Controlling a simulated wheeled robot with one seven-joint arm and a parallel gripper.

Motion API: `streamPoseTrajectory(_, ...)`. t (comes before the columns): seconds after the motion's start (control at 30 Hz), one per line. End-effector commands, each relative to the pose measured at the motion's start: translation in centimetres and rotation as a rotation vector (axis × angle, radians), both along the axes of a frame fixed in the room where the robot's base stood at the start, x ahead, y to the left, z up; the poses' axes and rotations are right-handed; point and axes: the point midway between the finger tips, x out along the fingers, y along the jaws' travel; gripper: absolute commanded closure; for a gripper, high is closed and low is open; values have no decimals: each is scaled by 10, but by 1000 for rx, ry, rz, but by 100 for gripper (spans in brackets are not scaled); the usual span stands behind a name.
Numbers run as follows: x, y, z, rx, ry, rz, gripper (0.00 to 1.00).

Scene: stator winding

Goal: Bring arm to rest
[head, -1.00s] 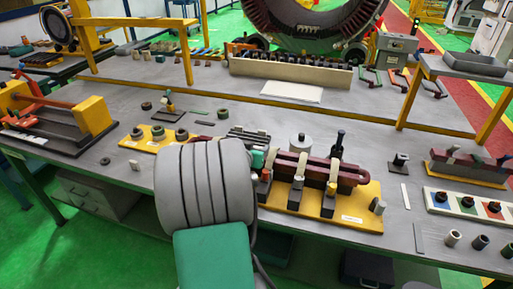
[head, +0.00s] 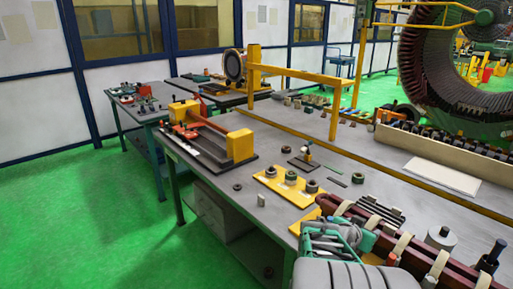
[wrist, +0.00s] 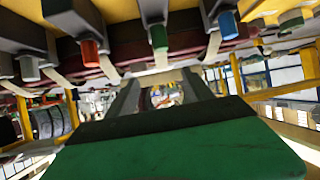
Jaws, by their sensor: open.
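My gripper (wrist: 163,92) shows in the wrist view as a green body with two dark fingers spread apart and nothing visible between them. In the head view my grey ribbed arm is at the bottom edge, and its fingertips cannot be made out. A dark red coil bar (head: 408,243) with pale straps runs beside and behind the arm, on a yellow base. In the wrist view the strapped red bar (wrist: 185,45) and its clamps appear upside down along the top, close to the fingers. I cannot tell whether anything touches.
The grey workbench (head: 232,192) carries a yellow plate with rings (head: 282,182), a yellow-and-black fixture (head: 212,138) and a yellow frame (head: 300,68). A large stator ring (head: 425,70) stands at the upper right. Green floor (head: 85,215) is open on the left.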

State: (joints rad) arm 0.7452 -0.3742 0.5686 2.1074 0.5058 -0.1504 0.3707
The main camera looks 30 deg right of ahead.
Motion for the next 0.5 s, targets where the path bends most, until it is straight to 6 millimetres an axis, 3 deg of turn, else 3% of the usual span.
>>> streamPoseTrajectory(0.1,59,77,-4,137,54,204,40)
streamPoseTrajectory(0.23,99,187,-10,293,172,483,40)
streamPoseTrajectory(0.37,101,302,-12,410,337,791,40)
streamPoseTrajectory(0.4,94,335,-12,436,394,886,40)
streamPoseTrajectory(0.5,69,398,-12,478,531,1090,40)
